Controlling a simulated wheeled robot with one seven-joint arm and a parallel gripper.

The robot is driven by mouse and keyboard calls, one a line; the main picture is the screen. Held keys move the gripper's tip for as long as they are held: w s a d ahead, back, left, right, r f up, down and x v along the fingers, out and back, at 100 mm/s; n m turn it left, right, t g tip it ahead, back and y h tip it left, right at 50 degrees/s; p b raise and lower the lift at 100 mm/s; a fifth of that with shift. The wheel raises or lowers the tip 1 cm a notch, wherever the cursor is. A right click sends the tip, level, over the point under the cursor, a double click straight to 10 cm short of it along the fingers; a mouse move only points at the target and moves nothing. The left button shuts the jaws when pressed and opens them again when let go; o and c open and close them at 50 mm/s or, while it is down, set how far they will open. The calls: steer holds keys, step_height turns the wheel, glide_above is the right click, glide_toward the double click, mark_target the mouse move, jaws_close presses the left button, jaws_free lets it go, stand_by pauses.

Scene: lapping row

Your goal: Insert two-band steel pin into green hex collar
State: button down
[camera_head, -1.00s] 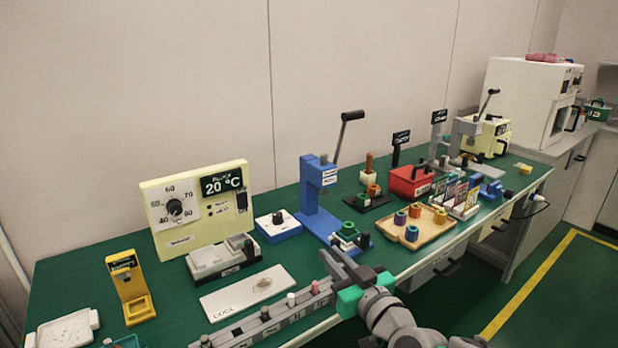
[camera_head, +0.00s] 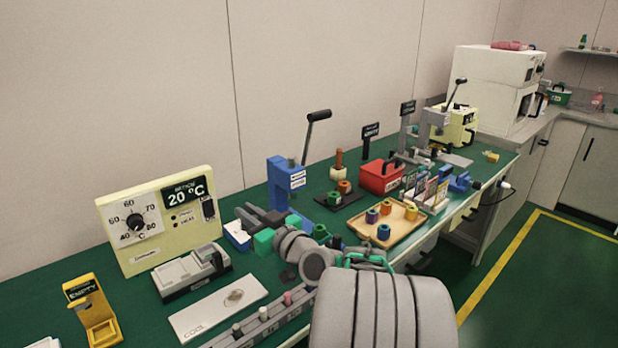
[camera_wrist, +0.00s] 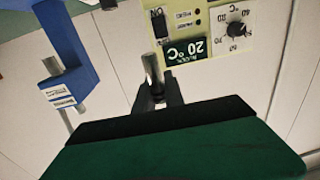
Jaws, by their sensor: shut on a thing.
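My gripper (camera_head: 262,218) is over the bench in front of the blue lever press. In the wrist view its fingers (camera_wrist: 158,98) are shut on a grey steel pin (camera_wrist: 152,68), which sticks out past the fingertips. I cannot make out bands on the pin, and my gripper hides it in the head view. A green collar (camera_head: 320,231) shows in part beside my arm, near the foot of the press. Another green piece (camera_head: 335,198) sits on a black tray behind it. I cannot tell from this view which is hexagonal.
The blue press (camera_head: 286,185) with its raised black lever stands behind my gripper. The cream temperature panel (camera_head: 160,222) reads 20 °C. A grey pin rail (camera_head: 250,328) and white COOL plate (camera_head: 215,308) lie in front. A wooden tray (camera_head: 400,228) with coloured collars is right.

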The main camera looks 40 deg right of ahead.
steer(key=d+m+h+p, duration=0.2)
steer(key=d+h+p, duration=0.1)
steer(key=d, duration=1.7)
steer(key=shift+s+r+m+h, duration=0.2)
steer(key=shift+m+h, duration=0.1)
steer(key=shift+h, duration=0.2)
steer(key=shift+f+b, duration=0.15)
steer(key=shift+b, duration=0.25)
step_height(320, 180, down, 6)
steer(key=b, duration=0.6)
steer(key=shift+r, duration=0.2)
steer(key=shift+a+b, duration=0.1)
steer(key=shift+b, duration=1.2)
